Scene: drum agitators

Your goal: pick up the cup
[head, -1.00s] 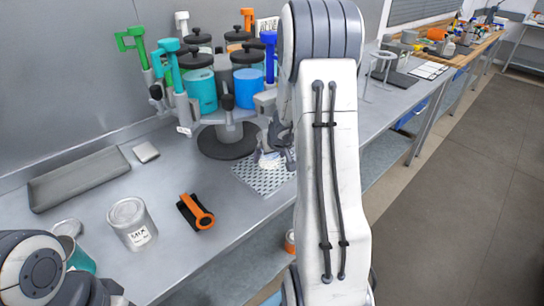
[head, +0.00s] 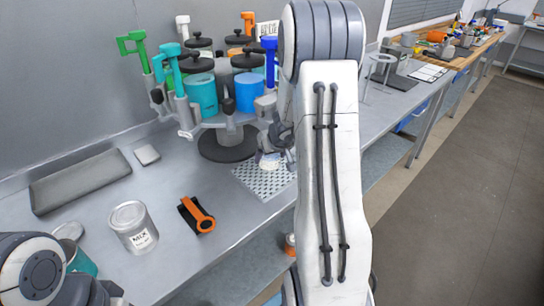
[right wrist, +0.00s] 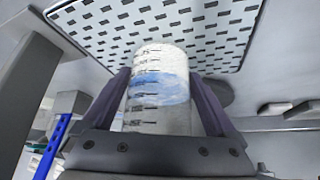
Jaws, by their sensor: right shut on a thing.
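The cup (right wrist: 160,85) is a clear measuring cup with dark graduation marks, and a patch of blue and white shows through it. In the right wrist view it stands between the two fingers of my right gripper (right wrist: 165,100), which is shut on it. In the head view my right gripper (head: 272,147) is beside the agitator, and the cup (head: 269,161) shows small and pale under it, over the perforated mat (head: 262,184). My arm hides part of this area. I cannot tell whether the cup touches the mat. My left gripper is not clearly visible; only part of my left arm shows at lower left.
The drum agitator (head: 228,137) with teal and blue drums and coloured handles stands left of my right gripper. A MIX can (head: 133,227), an orange-and-black tool (head: 198,214), a grey tray (head: 80,180) and a teal can (head: 80,258) are on the bench.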

